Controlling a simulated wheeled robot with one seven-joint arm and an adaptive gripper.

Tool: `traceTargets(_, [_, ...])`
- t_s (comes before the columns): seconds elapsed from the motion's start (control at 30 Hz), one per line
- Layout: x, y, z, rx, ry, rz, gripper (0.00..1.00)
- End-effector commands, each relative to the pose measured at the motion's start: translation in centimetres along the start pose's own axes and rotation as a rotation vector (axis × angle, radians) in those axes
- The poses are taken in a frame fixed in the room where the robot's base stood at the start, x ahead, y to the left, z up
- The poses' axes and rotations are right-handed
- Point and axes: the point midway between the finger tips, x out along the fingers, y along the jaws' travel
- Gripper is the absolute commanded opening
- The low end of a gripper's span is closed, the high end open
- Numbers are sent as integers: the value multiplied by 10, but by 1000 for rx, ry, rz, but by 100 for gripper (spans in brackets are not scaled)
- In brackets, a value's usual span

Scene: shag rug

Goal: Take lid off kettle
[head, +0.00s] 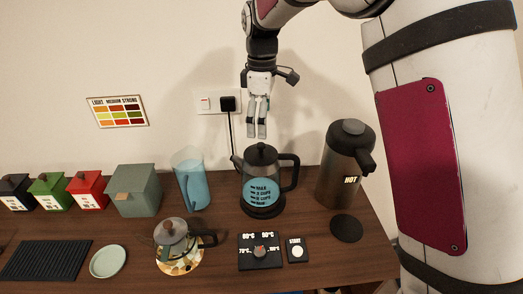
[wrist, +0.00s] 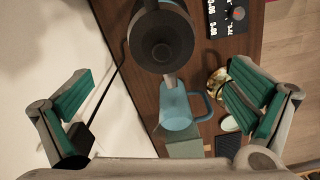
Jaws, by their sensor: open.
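The kettle (head: 262,191) stands upright on its black base, a glass body with blue liquid, cup markings, a black handle on the right and a spout on the left. Its black lid (head: 262,153) with a small knob is seated on top. In the wrist view the round lid (wrist: 150,36) shows from above near the top edge, with the knob at its centre. My gripper (head: 256,134) points down just above the lid, apart from it. Its fingers are spread and empty in the wrist view (wrist: 158,92).
A blue jug (head: 192,183) stands left of the kettle, and a metal "HOT" flask (head: 343,172) stands right. A glass teapot (head: 172,236) and control panels (head: 260,253) lie in front. A socket with a black plug (head: 228,103) is on the wall behind.

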Motion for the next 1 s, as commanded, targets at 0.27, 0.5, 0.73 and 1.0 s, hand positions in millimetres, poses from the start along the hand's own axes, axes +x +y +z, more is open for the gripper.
traceTargets(0.27, [31,0,0,2,0,1,100])
traceTargets(0.5, [53,-4,1,2,-3,-2,100])
traceTargets(0.73, [80,-3,0,1,-1,0,100])
traceTargets(1.0, [84,-1,-1,2,1,2,100])
